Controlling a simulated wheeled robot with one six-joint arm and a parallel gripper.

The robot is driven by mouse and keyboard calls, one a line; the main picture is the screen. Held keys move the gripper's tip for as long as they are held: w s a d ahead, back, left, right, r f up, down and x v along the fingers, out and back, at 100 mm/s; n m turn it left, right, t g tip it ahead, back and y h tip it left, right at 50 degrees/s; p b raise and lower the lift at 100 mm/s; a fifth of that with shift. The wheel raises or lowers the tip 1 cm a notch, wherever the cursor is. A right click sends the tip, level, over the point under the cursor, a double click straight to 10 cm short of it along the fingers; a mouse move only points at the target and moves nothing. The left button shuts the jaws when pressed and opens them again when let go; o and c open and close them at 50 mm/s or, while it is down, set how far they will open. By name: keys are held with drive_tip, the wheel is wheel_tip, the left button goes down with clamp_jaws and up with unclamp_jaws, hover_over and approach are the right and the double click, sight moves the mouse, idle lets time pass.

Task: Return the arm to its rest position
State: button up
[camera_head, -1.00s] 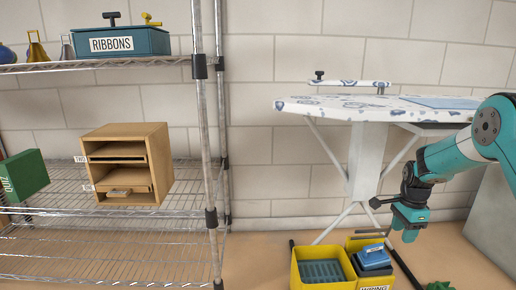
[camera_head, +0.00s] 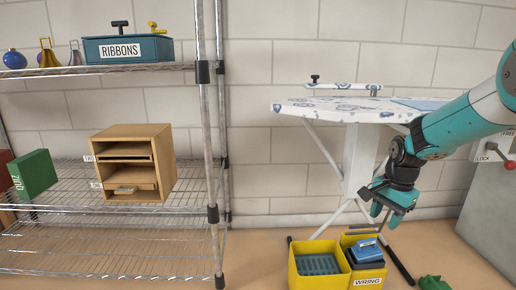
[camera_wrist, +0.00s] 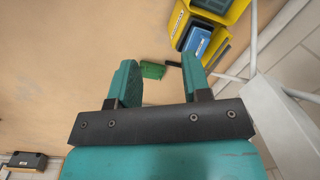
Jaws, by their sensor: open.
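My teal arm reaches in from the right in the head view. My gripper (camera_head: 382,216) points down in front of the ironing board, above the yellow bucket. In the wrist view my gripper (camera_wrist: 162,84) shows two teal fingers spread wide apart with nothing between them. Beyond the fingers a small green object (camera_wrist: 152,70) lies on the floor.
A yellow bucket (camera_head: 293,268) with a "WRING" section stands on the floor, with a blue-handled item (camera_head: 366,252) in it. The ironing board (camera_head: 345,108) stands behind. A wire shelf (camera_head: 130,236) is at left. A grey cabinet (camera_head: 490,212) is at right.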

drive_tip(key=s+a+r+n+y+p, duration=0.2)
drive_tip(key=s+a+r+n+p, duration=0.1)
drive_tip(key=s+a+r+n, duration=0.8)
drive_tip(key=s+a+r+n+p, duration=0.1)
drive_tip(key=s+a+r+n, duration=0.1)
drive_tip(key=s, duration=0.5)
drive_tip(key=s+a+r+n+y, duration=0.1)
drive_tip(key=s+a+r+n, duration=0.15)
drive_tip(key=s, duration=0.45)
drive_tip(key=s+a+r+n+p, duration=0.1)
drive_tip(key=s+a+r+n, duration=0.15)
drive_tip(key=s, duration=0.45)
wheel_tip(320, 180, up, 37)
drive_tip(key=p, duration=3.7)
drive_tip(key=shift+d+f+n+p, duration=0.15)
drive_tip(key=shift+d+n+p, duration=0.2)
drive_tip(key=shift+d+n, duration=0.05)
